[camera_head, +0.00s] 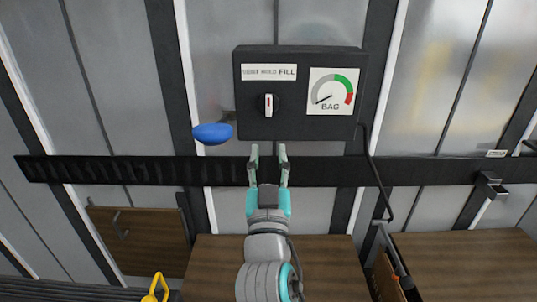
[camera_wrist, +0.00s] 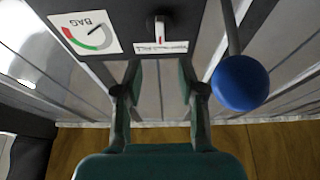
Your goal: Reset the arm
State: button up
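My gripper (camera_head: 268,158) is raised in front of the wall, just below a dark control box (camera_head: 300,57). Its two fingers stand apart with nothing between them, and they also show apart in the wrist view (camera_wrist: 161,85). The box carries a knob with a white and red pointer (camera_head: 268,105), a label strip reading FILL at its right end, and a round gauge marked BAG (camera_head: 331,91). The gauge needle points to the lower left. A blue rounded handle (camera_head: 212,133) sticks out left of the box; in the wrist view the blue ball (camera_wrist: 240,83) is to the right of the fingers.
A black horizontal rail (camera_head: 120,170) runs along the ribbed metal wall behind my gripper. A dark cable hangs from the box's right side. Brown wooden surfaces (camera_head: 460,262) lie below, with a yellow item (camera_head: 155,288) at the lower left. Metal brackets show at right.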

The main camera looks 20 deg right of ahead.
jog(key=s+f+n+g+y, duration=0.1)
jog(key=s+f+n+y, duration=0.1)
jog(key=s+f, duration=0.5)
jog(key=s+d+f+n+g+y, duration=0.1)
jog(key=s+f+n+y, duration=0.15)
jog(key=f, duration=0.85)
jog(key=s+f+n+g+y, duration=0.1)
jog(key=s+f+y, duration=0.3)
jog(key=f, duration=0.5)
jog(key=s+d+f+m+g, duration=0.1)
jog(key=s+f, duration=0.2)
jog(key=s, duration=1.1)
jog(key=s+d+f+m+g+h, duration=0.1)
jog(key=s+f, duration=0.3)
jog(key=s, duration=1)
jog(key=shift+s+d+f+g, duration=0.2)
jog(key=shift+s+d+g, duration=0.25)
jog(key=shift+g, duration=0.35)
jog(key=shift+h, duration=0.25)
